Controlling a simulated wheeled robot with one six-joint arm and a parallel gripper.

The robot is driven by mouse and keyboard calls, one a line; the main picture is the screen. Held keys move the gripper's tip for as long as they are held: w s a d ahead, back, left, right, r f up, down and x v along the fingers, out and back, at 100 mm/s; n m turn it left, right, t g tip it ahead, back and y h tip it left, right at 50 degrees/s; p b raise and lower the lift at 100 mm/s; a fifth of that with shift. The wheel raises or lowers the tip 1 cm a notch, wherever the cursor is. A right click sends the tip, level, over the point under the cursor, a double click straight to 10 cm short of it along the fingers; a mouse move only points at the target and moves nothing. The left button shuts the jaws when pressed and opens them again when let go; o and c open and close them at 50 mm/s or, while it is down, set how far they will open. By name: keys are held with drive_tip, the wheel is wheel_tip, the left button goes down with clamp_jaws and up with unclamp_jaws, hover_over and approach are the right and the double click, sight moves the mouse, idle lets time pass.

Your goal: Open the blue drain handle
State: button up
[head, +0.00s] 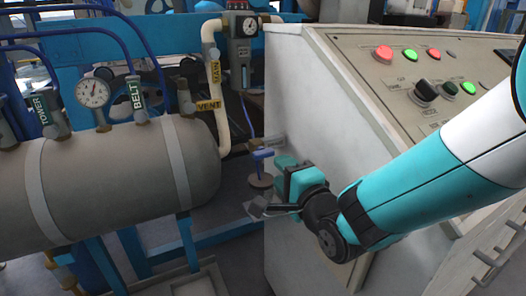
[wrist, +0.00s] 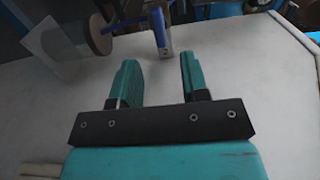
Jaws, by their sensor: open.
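The blue drain handle (head: 262,154) stands beside the white cabinet's side wall, low and right of the tank. It also shows in the wrist view (wrist: 161,34) as an upright blue piece. My gripper (wrist: 157,62) is open, with its two teal fingers apart and nothing between them. The handle lies just beyond the fingertips, roughly in line with the gap, with no contact visible. In the head view my gripper is just right of and below the handle, and its fingers are partly hard to make out.
A brown round disc (wrist: 98,34) sits beside the handle in the wrist view. The white cabinet (head: 300,95) with its button panel (head: 430,70) stands close to my arm. The grey tank (head: 95,185) with gauge and labelled valves is at left.

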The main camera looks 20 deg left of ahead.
sight(266, 156)
drive_tip(key=x, duration=0.8)
drive_tip(key=shift+w+a, duration=0.2)
drive_tip(key=shift+a, duration=0.1)
clamp_jaws()
